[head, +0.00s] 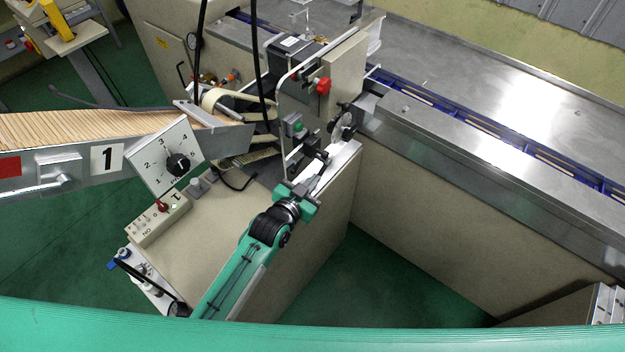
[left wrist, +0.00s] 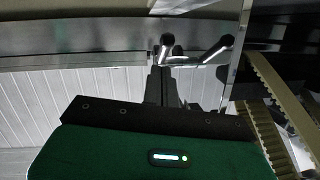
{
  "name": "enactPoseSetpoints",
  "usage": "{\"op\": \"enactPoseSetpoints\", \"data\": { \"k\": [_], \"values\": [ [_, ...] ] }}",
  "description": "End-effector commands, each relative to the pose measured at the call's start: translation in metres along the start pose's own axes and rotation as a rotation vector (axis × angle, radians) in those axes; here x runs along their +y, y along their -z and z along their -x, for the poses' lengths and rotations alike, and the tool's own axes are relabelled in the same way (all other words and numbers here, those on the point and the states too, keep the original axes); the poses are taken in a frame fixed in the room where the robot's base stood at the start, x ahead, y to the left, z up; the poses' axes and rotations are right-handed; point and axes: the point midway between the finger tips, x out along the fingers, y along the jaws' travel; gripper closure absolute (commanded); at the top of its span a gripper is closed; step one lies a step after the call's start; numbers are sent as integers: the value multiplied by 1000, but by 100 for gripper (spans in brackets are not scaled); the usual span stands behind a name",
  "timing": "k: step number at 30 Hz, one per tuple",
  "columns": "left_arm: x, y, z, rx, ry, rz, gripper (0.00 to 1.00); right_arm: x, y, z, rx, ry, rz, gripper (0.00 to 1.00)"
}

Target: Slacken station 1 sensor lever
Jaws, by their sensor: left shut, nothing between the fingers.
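The station 1 machine carries a plate marked 1 (head: 107,157) at the left of the head view. My left gripper (head: 322,168) reaches up from the bottom to a small dark bracket assembly (head: 309,148) on the machine's near side. Its fingers are shut and empty. In the left wrist view the dark fingers (left wrist: 160,88) point at two short metal rods with rounded ends, one straight ahead (left wrist: 167,42) and one to the right (left wrist: 224,44). I cannot tell which part is the sensor lever, or whether the fingertips touch it. My right gripper is not in view.
A dial plate (head: 163,160) and a switch box (head: 158,218) stand left of my arm. A red knob (head: 323,86) and a clear guard (head: 283,108) are above the gripper. A long steel conveyor (head: 470,140) runs right. Black cables hang nearby. Green floor (head: 385,275) is open below.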

Motion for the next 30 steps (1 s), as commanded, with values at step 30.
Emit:
{"op": "enactPoseSetpoints", "data": {
  "k": [30],
  "values": [
    [3,-28,-16,127,18,17,100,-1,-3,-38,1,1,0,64]
  ]
}}
